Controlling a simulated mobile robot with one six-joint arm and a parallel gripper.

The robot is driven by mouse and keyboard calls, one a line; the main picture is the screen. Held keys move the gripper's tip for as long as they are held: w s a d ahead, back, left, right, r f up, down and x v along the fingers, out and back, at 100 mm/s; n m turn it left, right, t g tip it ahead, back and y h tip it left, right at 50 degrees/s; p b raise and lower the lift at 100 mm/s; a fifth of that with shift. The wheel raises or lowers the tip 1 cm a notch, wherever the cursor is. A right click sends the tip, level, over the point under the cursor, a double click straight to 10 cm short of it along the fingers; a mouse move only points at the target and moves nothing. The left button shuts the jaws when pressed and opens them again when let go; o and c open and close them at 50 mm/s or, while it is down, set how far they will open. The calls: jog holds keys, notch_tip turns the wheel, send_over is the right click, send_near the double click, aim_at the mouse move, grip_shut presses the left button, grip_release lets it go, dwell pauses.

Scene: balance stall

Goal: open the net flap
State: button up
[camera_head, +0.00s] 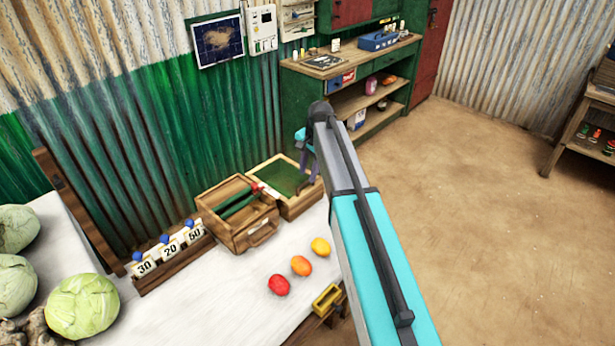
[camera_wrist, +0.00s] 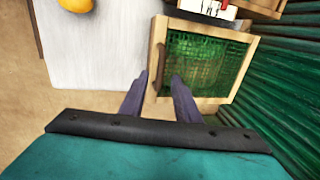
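The net flap (camera_wrist: 208,62) is a green mesh panel in a pale wooden frame, and in the wrist view it lies flat over its box. It also shows in the head view (camera_head: 283,178), beyond the wooden drawer box. A dark brown bar handle (camera_wrist: 161,68) is on the flap's left side in the wrist view. My gripper (camera_wrist: 160,75) is open, with its two dark fingers apart. The fingertips appear on either side of the handle; whether they touch it or are above it I cannot tell. My arm hides part of the flap's right side in the head view.
A wooden box with a handle (camera_head: 255,236) stands beside the flap box on the white table (camera_head: 216,291). Red (camera_head: 279,285), orange (camera_head: 301,265) and yellow (camera_head: 320,246) fruits lie in front. Numbered tags (camera_head: 170,250) and cabbages (camera_head: 82,306) are left. A green corrugated wall (camera_head: 125,135) runs close behind.

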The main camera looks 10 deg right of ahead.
aim_at(306, 182)
jog(key=shift+w+a+f+p, duration=0.15)
jog(key=shift+f, duration=0.75)
jog(key=shift+w+a+f+p, duration=0.1)
jog(key=shift+f+p, duration=0.05)
jog(key=shift+f, duration=0.7)
grip_shut()
